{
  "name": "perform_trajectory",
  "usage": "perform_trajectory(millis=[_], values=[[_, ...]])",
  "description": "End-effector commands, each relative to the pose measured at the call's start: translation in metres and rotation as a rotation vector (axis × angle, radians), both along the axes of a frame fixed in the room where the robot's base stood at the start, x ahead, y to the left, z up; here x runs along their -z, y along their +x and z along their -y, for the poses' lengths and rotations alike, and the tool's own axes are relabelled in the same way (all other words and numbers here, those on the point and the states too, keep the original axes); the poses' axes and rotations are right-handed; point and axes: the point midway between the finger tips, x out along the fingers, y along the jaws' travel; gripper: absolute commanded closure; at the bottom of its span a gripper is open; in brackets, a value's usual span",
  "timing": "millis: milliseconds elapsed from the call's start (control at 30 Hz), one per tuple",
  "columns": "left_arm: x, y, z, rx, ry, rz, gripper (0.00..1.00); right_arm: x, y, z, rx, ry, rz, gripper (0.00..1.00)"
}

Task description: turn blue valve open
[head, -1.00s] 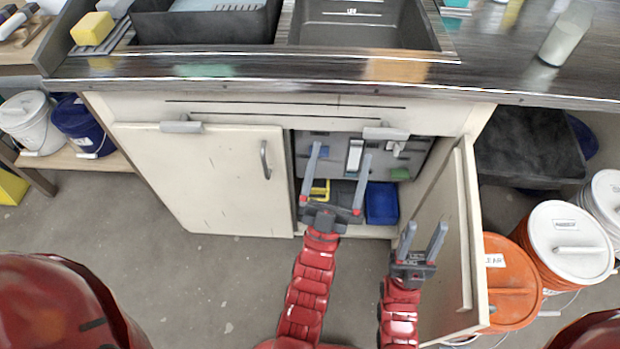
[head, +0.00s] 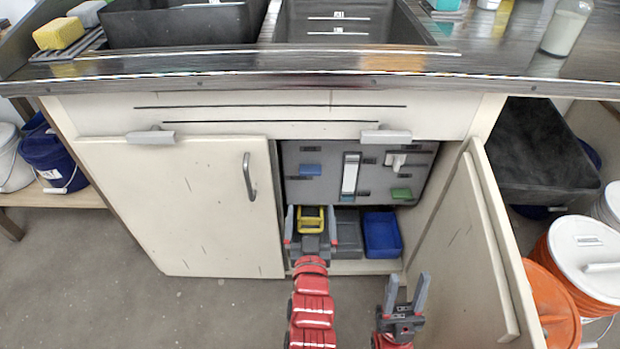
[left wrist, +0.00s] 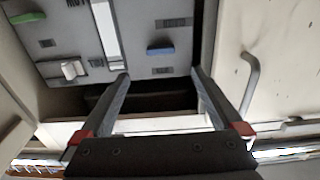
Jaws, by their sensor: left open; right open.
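The blue valve (head: 310,169) is a small blue handle on the grey panel inside the open sink cabinet, at the panel's upper left. In the left wrist view the blue valve (left wrist: 160,49) shows just beyond my fingertips, roughly centred between them and apart from them. My left gripper (head: 311,211) is open and empty in the cabinet opening, below the valve in the picture. Its open fingers also show in the left wrist view (left wrist: 160,74). My right gripper (head: 408,279) is open and empty, low in front of the cabinet.
The panel also has a green handle (head: 401,193), a white switch (head: 395,160) and a white strip (head: 350,173). Blue (head: 382,236) and yellow (head: 311,226) bins sit below. The right door (head: 470,250) stands open; the left door (head: 180,205) is shut. Orange buckets (head: 556,304) stand at right.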

Motion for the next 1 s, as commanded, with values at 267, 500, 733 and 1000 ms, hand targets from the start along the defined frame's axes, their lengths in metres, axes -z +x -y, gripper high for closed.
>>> perform_trajectory(millis=[267, 500, 733, 1000], values=[[0.0, 0.064, -0.002, -0.005, 0.002, 0.004, 0.0, 0.011, -0.001, 0.0, 0.001, -0.006, 0.004, 0.54], [0.001, 0.108, -0.001, -0.002, 0.002, 0.002, 0.0, 0.019, -0.002, 0.0, 0.002, -0.019, 0.015, 0.54], [0.001, 0.124, -0.002, -0.002, 0.0, 0.0, 0.0, 0.021, -0.003, 0.001, 0.003, -0.025, 0.019, 0.54], [0.0, 0.125, -0.001, -0.002, 0.0, 0.0, 0.0, 0.02, -0.003, 0.001, 0.003, -0.025, 0.02, 0.54]])
